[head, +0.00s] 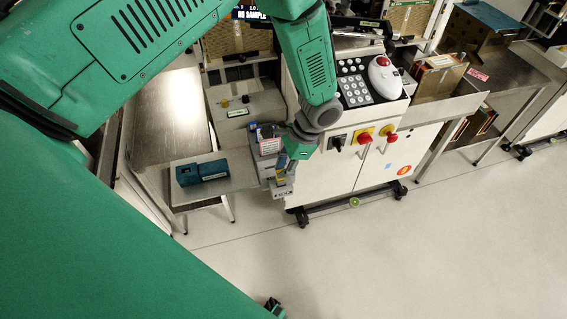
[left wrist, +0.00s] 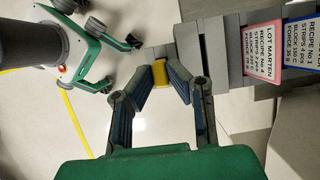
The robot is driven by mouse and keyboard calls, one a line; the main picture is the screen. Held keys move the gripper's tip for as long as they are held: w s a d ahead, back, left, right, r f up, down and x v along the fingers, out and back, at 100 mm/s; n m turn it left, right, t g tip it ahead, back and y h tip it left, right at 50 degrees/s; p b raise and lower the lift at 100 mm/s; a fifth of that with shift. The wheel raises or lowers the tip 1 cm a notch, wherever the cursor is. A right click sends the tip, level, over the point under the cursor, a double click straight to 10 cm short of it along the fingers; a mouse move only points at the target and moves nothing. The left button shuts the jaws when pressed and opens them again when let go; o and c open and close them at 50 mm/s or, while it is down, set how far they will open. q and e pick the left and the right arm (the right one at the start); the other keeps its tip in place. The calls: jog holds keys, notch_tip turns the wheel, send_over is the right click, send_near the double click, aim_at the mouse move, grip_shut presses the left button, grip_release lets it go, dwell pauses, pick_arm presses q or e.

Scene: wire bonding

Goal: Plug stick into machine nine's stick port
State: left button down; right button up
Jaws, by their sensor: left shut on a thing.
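My left gripper (head: 283,178) is beside the front left corner of the white machine (head: 335,170), close to a grey stepped block (head: 282,190). In the left wrist view its fingers (left wrist: 160,75) are shut on a small yellow piece, which I take to be the stick (left wrist: 159,72). Only the yellow part shows between the fingertips; the grey block lies just beyond it. I cannot make out the stick port or a machine number. My right gripper is not in view.
Cards with recipe text (left wrist: 264,53) stand right of the gripper. A dark teal device (head: 202,172) lies on the metal shelf to the left. The machine's front has red and yellow knobs (head: 364,137) and a keypad (head: 355,90). The floor in front is clear.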

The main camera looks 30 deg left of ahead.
pick_arm(q)
jog(key=shift+f+b, duration=0.7)
jog(key=shift+f, duration=0.5)
jog(key=c, duration=1.5)
grip_release()
jog(key=shift+o, duration=0.2)
jog(key=shift+w+r, duration=0.1)
jog(key=v, duration=1.1)
jog(key=shift+r, duration=0.35)
jog(key=shift+d, duration=0.1)
